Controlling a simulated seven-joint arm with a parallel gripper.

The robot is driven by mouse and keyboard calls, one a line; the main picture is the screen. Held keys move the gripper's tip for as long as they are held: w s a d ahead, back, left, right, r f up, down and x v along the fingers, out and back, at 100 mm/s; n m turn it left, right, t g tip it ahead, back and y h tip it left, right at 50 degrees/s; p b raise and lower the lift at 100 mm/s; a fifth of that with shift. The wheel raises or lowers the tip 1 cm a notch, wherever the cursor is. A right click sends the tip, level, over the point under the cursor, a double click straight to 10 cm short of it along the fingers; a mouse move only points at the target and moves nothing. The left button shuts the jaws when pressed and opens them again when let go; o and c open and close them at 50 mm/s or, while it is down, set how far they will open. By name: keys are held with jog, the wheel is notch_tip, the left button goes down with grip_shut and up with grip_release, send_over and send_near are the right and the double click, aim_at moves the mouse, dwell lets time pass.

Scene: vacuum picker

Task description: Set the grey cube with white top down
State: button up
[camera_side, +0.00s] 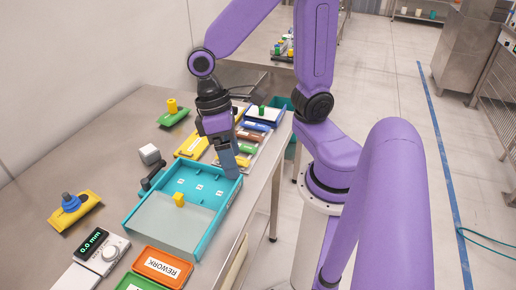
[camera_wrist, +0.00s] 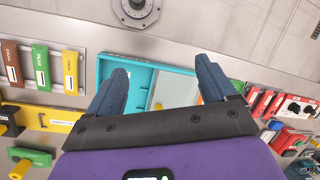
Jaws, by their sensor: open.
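A small grey cube with a white top (camera_side: 150,154) sits on the steel table, left of the teal tray (camera_side: 165,220), close to the end of a black handled tool (camera_side: 153,178). I cannot make out the cube in the wrist view. My gripper (camera_side: 230,168) is over the tray's far right corner, fingers pointing down, apart from the cube. In the wrist view my gripper (camera_wrist: 165,80) has its two dark fingers wide apart with nothing held between them. The tray (camera_wrist: 108,66) shows between and beyond them.
An orange REWORK bin (camera_side: 161,266) and a 0.0 mm gauge (camera_side: 103,249) lie in front. A yellow block with a blue knob (camera_side: 75,206) is left.

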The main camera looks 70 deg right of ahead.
jog(key=shift+s+d+r+n+t+h, duration=0.15)
jog(key=shift+s+d+n+t, duration=0.3)
jog(key=shift+s+n, duration=0.65)
jog(key=shift+s+d+r+n+t+h, duration=0.1)
jog(key=shift+s+d+r+n+t, duration=0.4)
jog(key=shift+n, duration=0.95)
jog(key=shift+s+d+n+t+h, duration=0.1)
jog(key=shift+s+n+t, duration=0.55)
jog(key=shift+s+n, duration=0.5)
jog(key=shift+w, duration=0.1)
